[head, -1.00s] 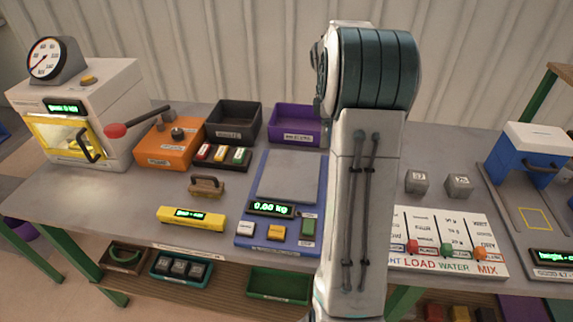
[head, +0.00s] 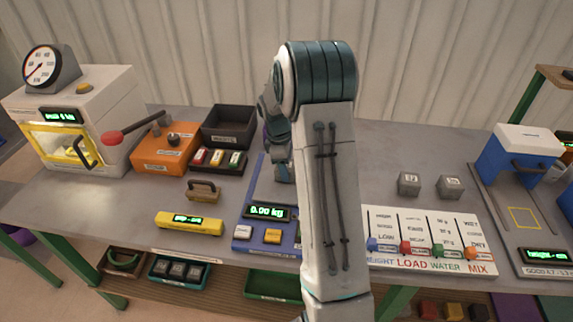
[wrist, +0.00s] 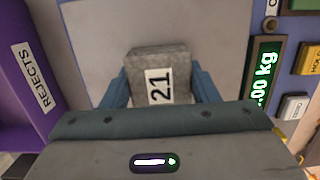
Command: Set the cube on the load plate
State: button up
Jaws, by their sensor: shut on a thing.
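A grey cube (wrist: 158,58) with a white label reading 21 shows in the wrist view, between the two blue fingers of my gripper (wrist: 162,88), which is shut on it. The grey plate (wrist: 215,35) of the blue scale lies beneath the cube; I cannot tell whether they touch. In the head view my gripper (head: 283,172) is over the plate (head: 264,192), and my arm hides the cube and the plate's right part. The scale display (head: 267,213) reads 0.00 kg.
A purple REJECTS tray (wrist: 28,85) borders the plate in the wrist view. Two grey cubes, one (head: 409,183) and another (head: 450,187), stand right of my arm. A black tray (head: 228,127) and an orange box (head: 165,148) stand left. A yellow bar (head: 188,223) lies in front.

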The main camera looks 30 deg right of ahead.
jog(key=shift+f, duration=0.2)
jog(key=o, duration=1.2)
jog(key=shift+o, duration=0.2)
notch_tip(320, 180, up, 12)
jog(key=a+f+b, duration=0.1)
jog(key=s+a+r+m+t, duration=0.2)
jog(key=s+a+r+m, duration=0.4)
jog(key=s+a, duration=0.4)
jog(key=s+a+f+m+t, duration=0.1)
jog(key=s+a+m, duration=0.1)
jog(key=s, duration=0.6)
jog(key=s+a+f+m+t+y, duration=0.1)
jog(key=s+a+m, duration=0.1)
jog(key=s, duration=0.6)
jog(key=shift+a+m, duration=0.35)
jog(key=shift+m, duration=0.25)
